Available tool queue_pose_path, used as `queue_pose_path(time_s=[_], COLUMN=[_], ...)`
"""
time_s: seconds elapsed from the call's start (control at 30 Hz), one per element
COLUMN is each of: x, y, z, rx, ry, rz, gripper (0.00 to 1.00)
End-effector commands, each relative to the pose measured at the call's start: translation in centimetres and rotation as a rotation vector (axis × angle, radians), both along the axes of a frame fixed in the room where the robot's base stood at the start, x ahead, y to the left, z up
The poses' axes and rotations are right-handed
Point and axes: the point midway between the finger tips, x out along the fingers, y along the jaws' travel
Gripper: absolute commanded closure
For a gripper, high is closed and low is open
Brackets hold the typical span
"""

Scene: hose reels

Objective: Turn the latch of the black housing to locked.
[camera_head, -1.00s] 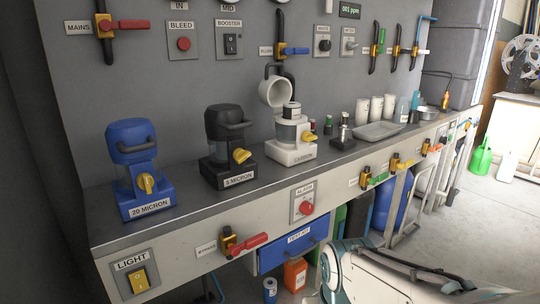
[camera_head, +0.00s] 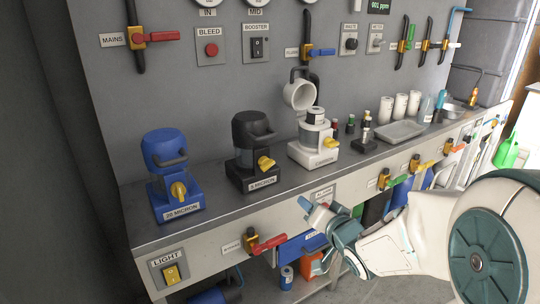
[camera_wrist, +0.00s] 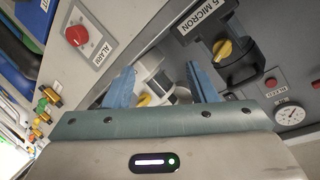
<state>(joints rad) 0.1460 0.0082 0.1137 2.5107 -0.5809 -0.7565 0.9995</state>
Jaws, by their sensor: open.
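The black housing (camera_head: 251,135), labelled 5 MICRON, stands on the bench between a blue and a white housing. Its yellow latch (camera_head: 265,163) is on the front of its base. In the wrist view the black housing (camera_wrist: 240,62) and its yellow latch (camera_wrist: 222,48) are at the upper right, outside my fingers. My gripper (camera_wrist: 158,72) is open and empty, its two blue fingers apart. In the head view it is in front of the bench's front edge, right of and lower than the black housing, not touching it.
The blue housing (camera_head: 164,152) is left of the black one, and the white housing (camera_head: 313,135) is right of it. A red alarm button (camera_wrist: 76,35), a red-handled valve (camera_head: 268,243) and a light switch (camera_head: 171,274) sit on the bench front. Bench top before the housings is bare.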

Motion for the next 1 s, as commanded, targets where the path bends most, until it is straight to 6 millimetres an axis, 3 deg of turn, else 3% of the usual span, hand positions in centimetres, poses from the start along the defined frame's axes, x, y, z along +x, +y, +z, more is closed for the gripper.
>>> queue_pose_path(time_s=[0.03, 0.2, 0.47, 1.0], x=[0.1, -0.3, -0.1, 8.4], y=[0.8, 3.0, 4.4, 10.2], z=[1.5, 4.1, 5.1, 5.0], rx=[0.062, 0.241, 0.331, 0.329], ry=[-0.027, -0.093, -0.119, -0.119], rz=[0.034, 0.137, 0.196, 0.196], gripper=[0.48, 0.48, 0.48, 0.48])
